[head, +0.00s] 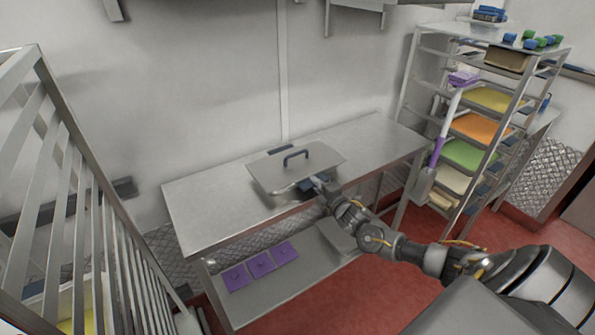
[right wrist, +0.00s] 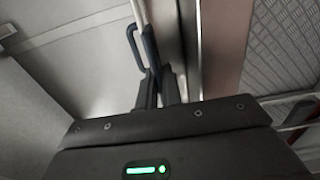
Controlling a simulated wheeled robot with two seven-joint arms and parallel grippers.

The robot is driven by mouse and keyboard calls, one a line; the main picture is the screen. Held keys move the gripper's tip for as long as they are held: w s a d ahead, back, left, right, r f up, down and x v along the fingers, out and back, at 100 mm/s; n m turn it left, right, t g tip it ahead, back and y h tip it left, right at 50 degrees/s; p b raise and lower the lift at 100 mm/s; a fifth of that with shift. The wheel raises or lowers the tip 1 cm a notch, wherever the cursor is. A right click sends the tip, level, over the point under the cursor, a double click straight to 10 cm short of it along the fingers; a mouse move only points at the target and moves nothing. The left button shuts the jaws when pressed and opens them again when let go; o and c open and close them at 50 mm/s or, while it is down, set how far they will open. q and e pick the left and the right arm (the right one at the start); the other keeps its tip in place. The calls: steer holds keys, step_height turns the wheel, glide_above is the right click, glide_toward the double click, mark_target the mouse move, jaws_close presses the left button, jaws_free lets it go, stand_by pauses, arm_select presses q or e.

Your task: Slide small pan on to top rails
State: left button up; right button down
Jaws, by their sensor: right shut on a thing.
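The fingers hide part of that edge. A tall rack with rails (head: 418,52) stands to the right, with a beige container (head: 508,58) near its top. My left gripper is not in view.
The steel table (head: 210,205) is bare left and right of the pan. Purple squares (head: 260,264) lie on its lower shelf. The rack holds yellow, orange and green trays (head: 470,153). A white, purple-handled tool (head: 436,150) hangs there. A barred metal frame (head: 110,230) stands left.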

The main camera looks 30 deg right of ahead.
steer(key=shift+r, duration=0.25)
step_height(320, 180, up, 5)
steer(key=p, duration=0.4)
steer(key=shift+w+p, duration=0.1)
steer(key=shift+p, duration=0.25)
